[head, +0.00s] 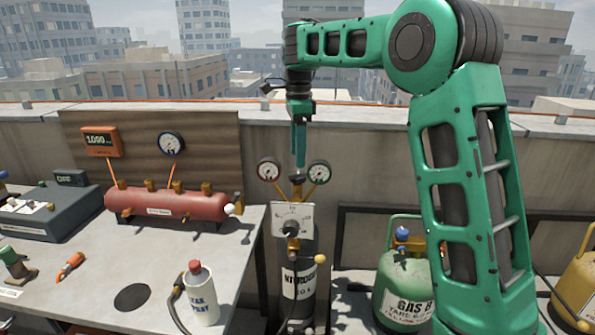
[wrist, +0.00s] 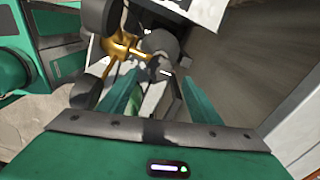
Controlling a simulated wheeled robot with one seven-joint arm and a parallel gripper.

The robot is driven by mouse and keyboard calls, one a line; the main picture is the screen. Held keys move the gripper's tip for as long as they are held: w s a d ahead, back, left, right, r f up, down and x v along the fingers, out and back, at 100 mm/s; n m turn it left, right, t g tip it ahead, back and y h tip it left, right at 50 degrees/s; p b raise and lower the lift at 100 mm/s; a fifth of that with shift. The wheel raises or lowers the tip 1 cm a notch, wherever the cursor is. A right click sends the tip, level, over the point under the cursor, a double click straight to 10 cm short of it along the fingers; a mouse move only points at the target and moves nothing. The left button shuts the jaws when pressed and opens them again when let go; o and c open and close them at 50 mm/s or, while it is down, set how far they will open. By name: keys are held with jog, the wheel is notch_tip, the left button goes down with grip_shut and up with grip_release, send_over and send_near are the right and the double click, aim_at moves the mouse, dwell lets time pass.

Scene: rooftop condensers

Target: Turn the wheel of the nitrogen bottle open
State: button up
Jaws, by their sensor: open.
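The nitrogen bottle (head: 301,262) is a dark cylinder with a "NITROGEN" label, standing upright right of the bench. At its top are brass fittings, two round gauges (head: 268,171) (head: 319,172) and a small dark wheel (head: 297,177). A white dial plate (head: 304,213) with a dark knob (head: 290,228) hangs in front. My gripper (head: 299,162) points down just above the wheel. In the wrist view my gripper (wrist: 158,80) is open, its green fingers apart, with a grey rounded part (wrist: 160,42) and brass fittings (wrist: 124,46) beyond them. Contact cannot be told.
A green gas cylinder (head: 404,280) stands right of the nitrogen bottle. A parapet wall (head: 375,160) runs behind.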

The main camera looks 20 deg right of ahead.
aim_at(298, 174)
notch_tip(298, 174, down, 6)
jog(key=shift+r, duration=0.1)
dwell(0.4)
